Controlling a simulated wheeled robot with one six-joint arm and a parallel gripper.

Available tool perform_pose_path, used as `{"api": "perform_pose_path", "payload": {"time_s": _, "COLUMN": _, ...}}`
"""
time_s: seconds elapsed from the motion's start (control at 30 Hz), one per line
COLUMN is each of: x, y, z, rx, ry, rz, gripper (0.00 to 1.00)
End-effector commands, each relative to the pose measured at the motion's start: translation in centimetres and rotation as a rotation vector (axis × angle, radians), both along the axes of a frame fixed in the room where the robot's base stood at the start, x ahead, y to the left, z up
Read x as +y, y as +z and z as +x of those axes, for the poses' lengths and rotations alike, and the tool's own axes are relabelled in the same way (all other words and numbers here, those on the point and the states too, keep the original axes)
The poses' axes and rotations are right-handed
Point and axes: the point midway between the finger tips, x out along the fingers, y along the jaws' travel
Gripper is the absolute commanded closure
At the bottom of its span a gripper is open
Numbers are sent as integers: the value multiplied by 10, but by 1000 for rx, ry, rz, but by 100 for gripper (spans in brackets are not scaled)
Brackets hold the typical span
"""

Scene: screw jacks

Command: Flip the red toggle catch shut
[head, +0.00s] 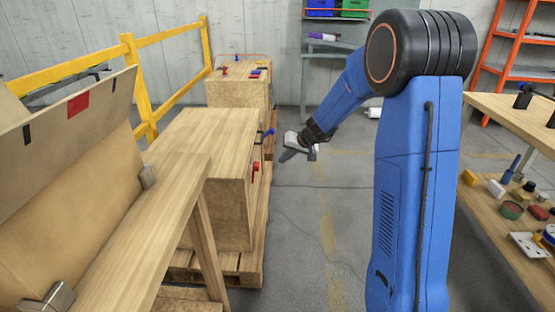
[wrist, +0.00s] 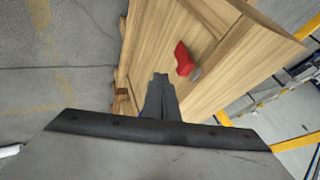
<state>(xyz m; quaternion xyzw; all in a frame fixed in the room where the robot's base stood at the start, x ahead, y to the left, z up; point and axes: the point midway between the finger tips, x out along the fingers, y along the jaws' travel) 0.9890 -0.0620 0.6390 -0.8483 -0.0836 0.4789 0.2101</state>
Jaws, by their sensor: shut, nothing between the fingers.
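The red toggle catch (head: 255,172) is on the side face of the near wooden crate (head: 227,205), toward its upper part. In the wrist view the red catch (wrist: 183,59) stands out from the crate's wooden face, with a small grey metal part beside it. My gripper (head: 286,156) is shut and empty, beside the crate and apart from the catch. In the wrist view its fingertips (wrist: 160,78) lie left of and below the catch. I cannot tell the exact gap. A blue catch (head: 268,133) sits farther along the crate.
The crate stands on a wooden pallet (head: 245,265). Another crate (head: 235,95) with small coloured parts stands behind. A yellow railing (head: 140,85) runs at the left. A workbench (head: 510,120) with loose items is at the right. The grey floor (head: 310,220) between is clear.

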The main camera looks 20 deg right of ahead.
Motion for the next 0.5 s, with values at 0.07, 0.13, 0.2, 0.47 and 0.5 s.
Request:
{"api": "perform_pose_path", "payload": {"time_s": 0.07, "x": 5, "y": -11, "z": 6, "rx": 3, "ry": 2, "rz": 1, "gripper": 100}}
{"api": "perform_pose_path", "payload": {"time_s": 0.13, "x": 10, "y": -21, "z": 13, "rx": 4, "ry": 1, "rz": 2, "gripper": 100}}
{"api": "perform_pose_path", "payload": {"time_s": 0.2, "x": 14, "y": -31, "z": 19, "rx": 4, "ry": 2, "rz": 0, "gripper": 100}}
{"api": "perform_pose_path", "payload": {"time_s": 0.47, "x": 29, "y": -65, "z": 42, "rx": 3, "ry": 2, "rz": 1, "gripper": 100}}
{"api": "perform_pose_path", "payload": {"time_s": 0.5, "x": 32, "y": -68, "z": 45, "rx": 2, "ry": 3, "rz": 0, "gripper": 100}}
